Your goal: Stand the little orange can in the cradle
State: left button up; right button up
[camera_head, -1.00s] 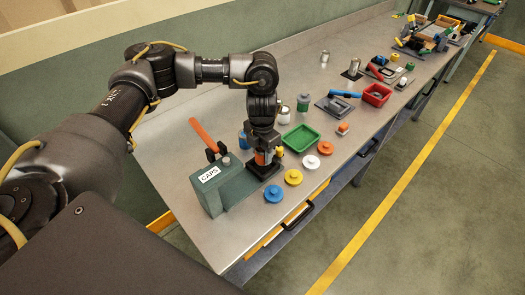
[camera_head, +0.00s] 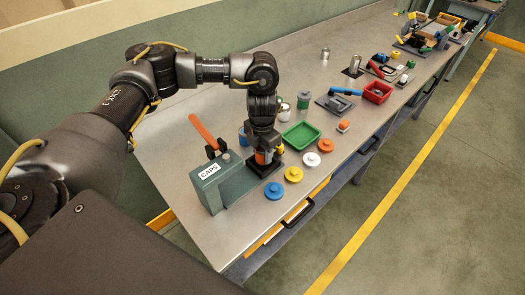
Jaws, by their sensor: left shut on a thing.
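The little orange can (camera_head: 261,158) shows as a small orange patch between the fingers of my left gripper (camera_head: 264,153). The gripper points down and is shut on the can. The can is right over the black square cradle (camera_head: 263,171), beside the green capping press (camera_head: 219,183) labelled CAPS. The fingers hide most of the can and part of the cradle, so I cannot tell whether the can's bottom touches it. My right gripper is not in view.
The press has an orange lever (camera_head: 203,132). Blue (camera_head: 273,191), yellow (camera_head: 293,174), white (camera_head: 311,159) and orange (camera_head: 325,145) caps lie along the bench's front edge. A green tray (camera_head: 301,136) stands behind them. A blue can (camera_head: 243,137) is close behind the gripper.

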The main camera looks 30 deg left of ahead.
pick_arm(q)
jog(key=shift+f, duration=0.2)
jog(key=shift+f+b, duration=0.25)
jog(key=shift+b, duration=0.05)
jog(key=shift+f+b, duration=0.3)
jog(key=shift+f, duration=0.2)
dwell(1.2)
jog(key=o, duration=1.5)
jog(key=shift+o, duration=0.2)
jog(key=shift+r, duration=0.15)
notch_tip(320, 180, up, 9)
jog(key=p, duration=0.8)
